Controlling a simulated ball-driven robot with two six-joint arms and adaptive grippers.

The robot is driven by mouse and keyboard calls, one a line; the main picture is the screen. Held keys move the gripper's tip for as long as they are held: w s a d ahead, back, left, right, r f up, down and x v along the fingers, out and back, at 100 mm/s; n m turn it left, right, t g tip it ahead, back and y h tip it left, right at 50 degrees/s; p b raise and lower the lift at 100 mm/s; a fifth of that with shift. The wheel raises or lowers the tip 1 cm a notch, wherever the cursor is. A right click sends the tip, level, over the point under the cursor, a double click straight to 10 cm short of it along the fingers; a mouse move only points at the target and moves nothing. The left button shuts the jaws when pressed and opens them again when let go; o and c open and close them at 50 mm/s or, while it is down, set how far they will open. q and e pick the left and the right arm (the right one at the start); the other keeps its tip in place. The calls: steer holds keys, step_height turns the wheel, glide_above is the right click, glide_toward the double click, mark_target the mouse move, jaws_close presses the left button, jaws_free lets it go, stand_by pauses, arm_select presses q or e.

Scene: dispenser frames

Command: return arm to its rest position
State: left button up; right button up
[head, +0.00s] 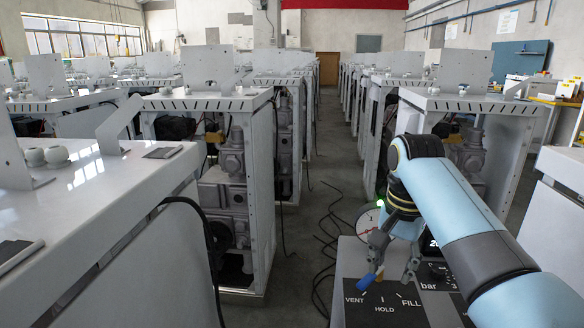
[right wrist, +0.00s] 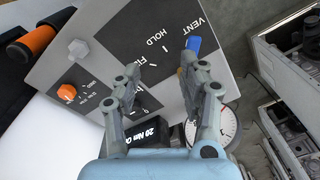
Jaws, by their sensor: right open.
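My right gripper (head: 393,264) hangs over the panel (head: 385,303) marked VENT, HOLD and FILL at lower right in the head view. It is open, with nothing between its fingers. In the right wrist view my right gripper (right wrist: 158,74) has its fingers spread above the same panel (right wrist: 152,38). A blue lever tip (head: 367,282) lies by one finger, near VENT; the blue tip (right wrist: 194,44) also shows beyond a fingertip in the wrist view. I cannot tell whether they touch. My left gripper is not in view.
A round gauge (head: 367,219) stands behind the panel. In the wrist view an orange knob (right wrist: 66,92) and an orange-handled tool (right wrist: 35,42) lie left. White dispenser frames (head: 236,180) stand in rows. Cables (head: 327,240) lie on the aisle floor (head: 335,170), which is otherwise open.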

steer(key=shift+n, duration=0.6)
steer(key=s+f, duration=0.1)
steer(key=s, duration=0.1)
steer(key=s+d+f, duration=0.2)
steer(key=s, duration=0.1)
steer(key=shift+s+d+f, duration=0.25)
steer(key=shift+s+f, duration=0.05)
steer(key=s+d+r+n+t, duration=0.1)
steer(key=s+n, duration=0.2)
steer(key=s, duration=0.6)
steer(key=s+d+r+n+t+h, duration=0.1)
steer(key=s+d+r+n, duration=0.1)
steer(key=s, duration=0.6)
steer(key=s+d+r+n+t, duration=0.1)
steer(key=s+n, duration=0.2)
steer(key=s, duration=0.6)
steer(key=s+d+f+g+b, duration=0.15)
steer(key=f+b, duration=0.25)
steer(key=f, duration=1.4)
steer(key=s+d+f+b, duration=0.1)
steer(key=s+f+b, duration=0.15)
steer(key=f, duration=1.55)
steer(key=s+d+f+g+b, duration=0.1)
steer(key=s+f+b, duration=0.4)
steer(key=s+f, duration=1.1)
steer(key=shift+f, duration=0.95)
steer(key=shift+s, duration=0.1)
